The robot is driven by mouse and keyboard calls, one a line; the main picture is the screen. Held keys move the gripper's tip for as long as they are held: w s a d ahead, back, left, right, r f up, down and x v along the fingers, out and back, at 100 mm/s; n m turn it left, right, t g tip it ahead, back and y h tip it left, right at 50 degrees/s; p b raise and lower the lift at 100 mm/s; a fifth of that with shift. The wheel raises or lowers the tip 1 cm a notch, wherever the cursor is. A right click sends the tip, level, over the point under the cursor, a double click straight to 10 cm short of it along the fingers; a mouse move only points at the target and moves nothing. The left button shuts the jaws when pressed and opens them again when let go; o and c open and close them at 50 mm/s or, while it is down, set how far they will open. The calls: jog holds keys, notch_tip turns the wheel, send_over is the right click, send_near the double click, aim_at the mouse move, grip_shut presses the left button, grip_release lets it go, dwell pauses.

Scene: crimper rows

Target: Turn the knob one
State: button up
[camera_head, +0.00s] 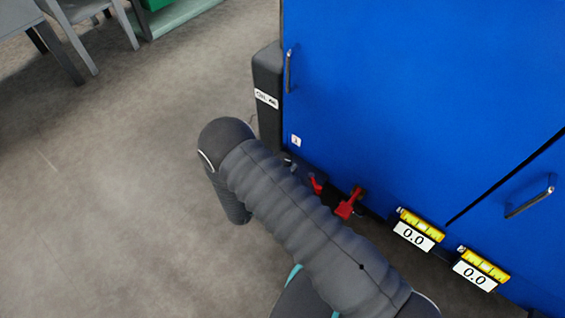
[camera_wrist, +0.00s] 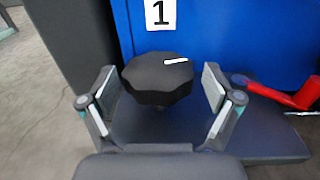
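Knob one (camera_wrist: 158,80) is a black, many-sided knob with a white mark on its top, pointing to the right. It shows in the wrist view in front of a white label reading 1 (camera_wrist: 160,14). My gripper (camera_wrist: 158,88) is open, with one finger on each side of the knob. A gap shows between the knob and each finger pad. In the head view, the label 1 (camera_head: 296,141) is on the blue cabinet, and my arm hides most of the knob area below it.
A red lever (camera_wrist: 285,93) stands close to the right finger; red handles (camera_head: 346,203) also show in the head view. Two yellow gauges reading 0.0 (camera_head: 414,235) sit further right. The blue cabinet (camera_head: 400,90) rises behind.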

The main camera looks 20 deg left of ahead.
jog(key=v, duration=1.2)
dwell(0.5)
